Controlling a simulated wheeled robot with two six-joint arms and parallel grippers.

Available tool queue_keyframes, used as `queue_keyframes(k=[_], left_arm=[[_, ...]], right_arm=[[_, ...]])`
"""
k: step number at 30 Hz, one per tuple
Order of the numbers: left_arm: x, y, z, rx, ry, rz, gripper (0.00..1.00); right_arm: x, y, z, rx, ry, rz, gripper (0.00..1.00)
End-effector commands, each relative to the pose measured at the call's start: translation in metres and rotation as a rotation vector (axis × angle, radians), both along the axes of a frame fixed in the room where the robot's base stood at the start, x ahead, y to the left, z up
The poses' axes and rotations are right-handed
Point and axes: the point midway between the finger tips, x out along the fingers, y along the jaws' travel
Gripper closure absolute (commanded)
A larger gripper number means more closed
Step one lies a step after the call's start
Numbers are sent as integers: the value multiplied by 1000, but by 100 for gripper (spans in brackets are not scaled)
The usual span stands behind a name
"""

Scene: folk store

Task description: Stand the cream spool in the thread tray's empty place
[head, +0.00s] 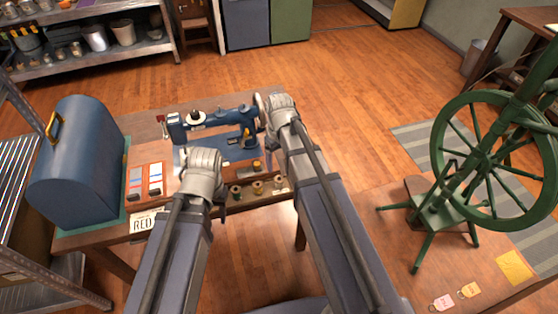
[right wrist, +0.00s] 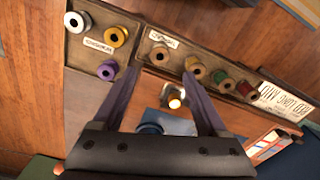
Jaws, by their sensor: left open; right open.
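In the right wrist view a narrow wooden tray (right wrist: 207,88) holds a row of spools. A second tray (right wrist: 85,50) holds white (right wrist: 77,21), yellow (right wrist: 117,36) and purple (right wrist: 108,70) spools. The labels are too small to read, so I cannot tell which is the thread tray. My right gripper (right wrist: 160,76) is open and empty above. My left gripper (head: 215,196) is open, its fingers mostly hidden.
A blue sewing machine (head: 215,122) stands on the table behind the tray. A blue case (head: 80,165) and cards (head: 145,182) are at the left. A green spinning wheel (head: 490,155) stands at the right.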

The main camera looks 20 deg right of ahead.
Motion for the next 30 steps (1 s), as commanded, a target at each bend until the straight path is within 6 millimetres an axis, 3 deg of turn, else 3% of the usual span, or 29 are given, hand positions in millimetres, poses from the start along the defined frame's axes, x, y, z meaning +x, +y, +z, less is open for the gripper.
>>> queue_keyframes(k=[1,6,14,17,21,24,27,30], left_arm=[[0,0,15,0,0,0,50],[0,0,32,0,0,0,50],[0,0,34,0,0,0,50],[0,0,34,0,0,0,50],[0,0,34,0,0,0,50],[0,0,34,0,0,0,50],[0,0,34,0,0,0,50],[0,0,34,0,0,0,50]], right_arm=[[0,0,15,0,0,0,25],[0,0,32,0,0,0,25],[-4,3,34,-2,2,2,25],[-29,26,34,-16,9,7,25],[-83,68,34,-55,21,6,25],[-115,88,35,-83,24,1,25],[-135,99,35,-100,23,-4,25],[-144,104,36,-111,22,-9,25]])
